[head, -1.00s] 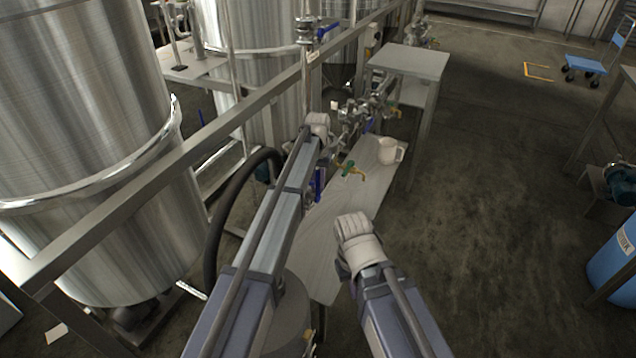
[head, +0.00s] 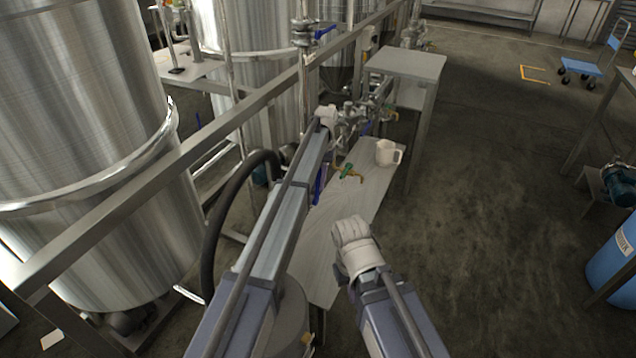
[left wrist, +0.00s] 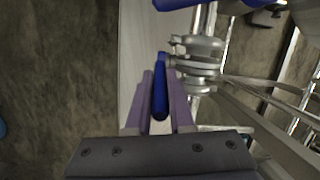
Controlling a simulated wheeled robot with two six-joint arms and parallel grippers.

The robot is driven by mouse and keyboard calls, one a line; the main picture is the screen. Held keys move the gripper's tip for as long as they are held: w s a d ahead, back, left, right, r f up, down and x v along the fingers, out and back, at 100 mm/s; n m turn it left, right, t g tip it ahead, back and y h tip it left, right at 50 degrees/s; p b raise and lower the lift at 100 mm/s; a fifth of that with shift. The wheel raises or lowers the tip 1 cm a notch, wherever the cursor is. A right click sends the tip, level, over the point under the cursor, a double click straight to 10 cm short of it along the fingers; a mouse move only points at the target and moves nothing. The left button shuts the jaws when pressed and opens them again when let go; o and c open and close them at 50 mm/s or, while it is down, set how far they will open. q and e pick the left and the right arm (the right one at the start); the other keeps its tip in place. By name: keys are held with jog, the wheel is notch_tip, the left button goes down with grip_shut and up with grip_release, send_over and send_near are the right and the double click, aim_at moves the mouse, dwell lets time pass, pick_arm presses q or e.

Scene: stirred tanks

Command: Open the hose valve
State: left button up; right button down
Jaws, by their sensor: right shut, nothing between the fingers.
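The blue lever (left wrist: 160,92) of a valve lies lengthwise between the purple fingers of my left gripper (left wrist: 161,85) in the left wrist view, and the fingers appear closed on it. The lever joins steel clamped fittings (left wrist: 197,65). In the head view my left gripper (head: 328,114) reaches the pipework (head: 350,118) beside the bench; its fingers and the lever are hidden there. My right gripper (head: 352,234) hangs in front of the bench, away from the valves, shut and empty.
A grey bench (head: 335,215) holds a white jug (head: 388,153); a green-handled tap (head: 347,170) shows above it. A steel rail (head: 190,145) runs past big tanks (head: 85,130). A black hose (head: 217,215) curves beside my left arm.

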pick_arm(q)
jog(key=o, duration=0.4)
jog(key=shift+o, duration=0.2)
jog(key=shift+r, duration=0.1)
jog(key=p+v, duration=0.7)
jog(key=shift+r+p, duration=0.25)
jog(key=shift+p, duration=0.05)
jog(key=shift+w+d, duration=0.1)
